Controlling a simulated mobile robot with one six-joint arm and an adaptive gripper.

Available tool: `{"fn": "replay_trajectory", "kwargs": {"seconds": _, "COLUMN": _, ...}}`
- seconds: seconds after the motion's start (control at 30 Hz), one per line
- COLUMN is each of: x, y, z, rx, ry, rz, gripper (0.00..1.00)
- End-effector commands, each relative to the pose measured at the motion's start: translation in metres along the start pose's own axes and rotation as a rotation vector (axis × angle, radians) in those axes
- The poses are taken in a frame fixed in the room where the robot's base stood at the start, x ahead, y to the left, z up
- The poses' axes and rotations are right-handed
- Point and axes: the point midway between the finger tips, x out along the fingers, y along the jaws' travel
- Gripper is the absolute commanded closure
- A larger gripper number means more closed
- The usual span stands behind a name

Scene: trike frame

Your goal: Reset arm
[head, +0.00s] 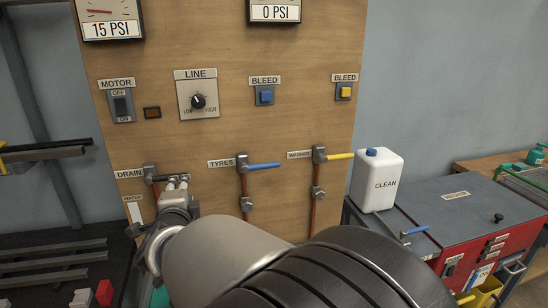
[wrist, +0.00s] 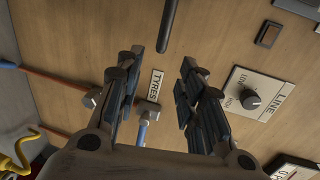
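My gripper (wrist: 162,95) shows in the wrist view with its two dark fingers spread apart and nothing held between them. It faces the wooden panel. The TYRES label (wrist: 156,84) and a valve with a blue handle (wrist: 143,130) appear in the gap between the fingers; I cannot tell how far behind them they are. In the head view my arm fills the lower middle and reaches toward the panel's lower left.
The wooden panel (head: 225,55) carries gauges, the LINE knob (head: 198,102), a blue button (head: 264,95), a yellow button (head: 344,92) and pipe valves. Dark shelving (head: 45,155) stands at left.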

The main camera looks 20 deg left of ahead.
Motion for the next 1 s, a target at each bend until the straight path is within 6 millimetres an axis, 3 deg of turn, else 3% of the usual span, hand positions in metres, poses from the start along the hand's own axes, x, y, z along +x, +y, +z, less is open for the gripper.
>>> {"fn": "replay_trajectory", "kwargs": {"seconds": 0.07, "x": -0.001, "y": -0.002, "z": -0.003, "rx": -0.004, "ry": 0.000, "rz": 0.001, "gripper": 0.65}}
{"fn": "replay_trajectory", "kwargs": {"seconds": 0.17, "x": -0.006, "y": -0.011, "z": -0.022, "rx": -0.043, "ry": -0.008, "rz": 0.015, "gripper": 0.65}}
{"fn": "replay_trajectory", "kwargs": {"seconds": 0.27, "x": -0.024, "y": -0.025, "z": -0.063, "rx": -0.145, "ry": -0.030, "rz": 0.057, "gripper": 0.65}}
{"fn": "replay_trajectory", "kwargs": {"seconds": 0.37, "x": -0.061, "y": -0.033, "z": -0.119, "rx": -0.304, "ry": -0.063, "rz": 0.131, "gripper": 0.65}}
{"fn": "replay_trajectory", "kwargs": {"seconds": 0.5, "x": -0.135, "y": -0.018, "z": -0.193, "rx": -0.548, "ry": -0.110, "rz": 0.276, "gripper": 0.65}}
{"fn": "replay_trajectory", "kwargs": {"seconds": 0.7, "x": -0.257, "y": 0.035, "z": -0.269, "rx": -0.830, "ry": -0.176, "rz": 0.525, "gripper": 0.65}}
{"fn": "replay_trajectory", "kwargs": {"seconds": 0.9, "x": -0.378, "y": 0.103, "z": -0.309, "rx": -1.005, "ry": -0.257, "rz": 0.798, "gripper": 0.65}}
{"fn": "replay_trajectory", "kwargs": {"seconds": 1.0, "x": -0.424, "y": 0.130, "z": -0.317, "rx": -1.046, "ry": -0.298, "rz": 0.910, "gripper": 0.65}}
